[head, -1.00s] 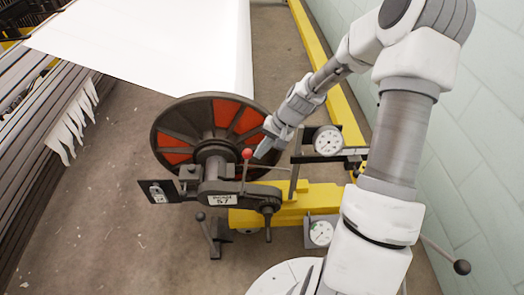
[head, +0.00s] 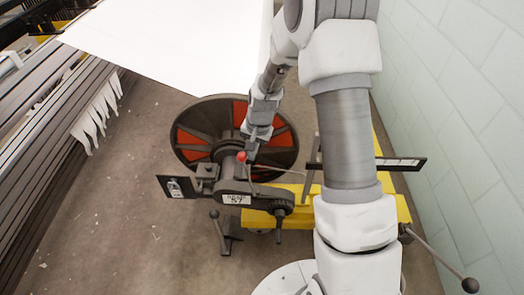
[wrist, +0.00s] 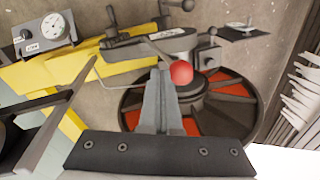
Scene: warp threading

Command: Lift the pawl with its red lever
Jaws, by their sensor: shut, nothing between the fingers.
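The red lever's ball (head: 241,157) stands on a thin upright rod above a dark arm-shaped housing (head: 245,195) with a white label. My gripper (head: 251,158) is shut and empty, pointing down just right of the ball in the head view. In the wrist view the red ball (wrist: 181,73) sits right beside my closed fingertips (wrist: 165,68). I cannot tell whether they touch. The pawl itself cannot be made out clearly.
A large wheel with red panels (head: 190,137) stands behind the housing. A yellow beam (head: 258,219) runs to the right, partly hidden by my arm. A dial gauge (wrist: 55,27) shows in the wrist view. A white sheet (head: 175,45) hangs behind; a wall (head: 460,110) closes the right side.

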